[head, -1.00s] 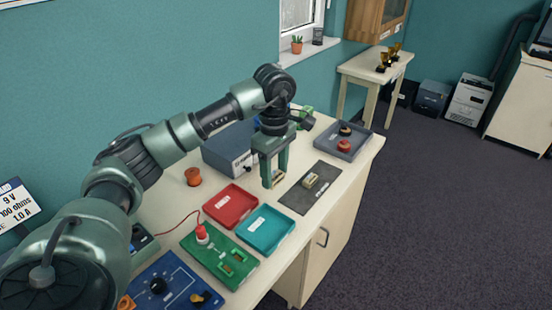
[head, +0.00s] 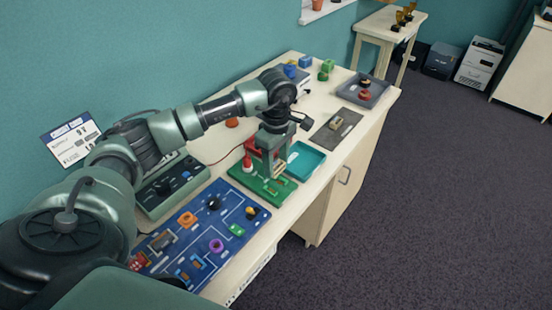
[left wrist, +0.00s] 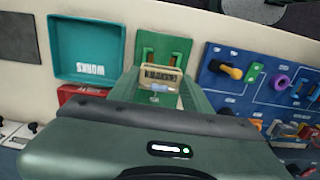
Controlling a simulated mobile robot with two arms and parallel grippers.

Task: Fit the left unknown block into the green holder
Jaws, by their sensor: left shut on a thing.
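My left gripper (head: 273,165) is shut on a beige block (left wrist: 160,76), holding it by its sides. The block has a dark striped marking on its face and is seen between the fingers in the left wrist view. In the head view, gripper and block are over the green holder (head: 281,195), a flat board with a red knob and slots. In the left wrist view the holder (left wrist: 168,45) lies just beyond the block; whether they touch I cannot tell. A second block (head: 336,122) lies on the dark mat (head: 325,137). My right gripper is out of view.
A teal tray (head: 306,161) stands right beside the holder. A red tray (left wrist: 78,92) is partly hidden behind my gripper. A blue circuit board (head: 195,240) with several parts lies on the near side. A grey tray (head: 352,97) holds round parts farther back.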

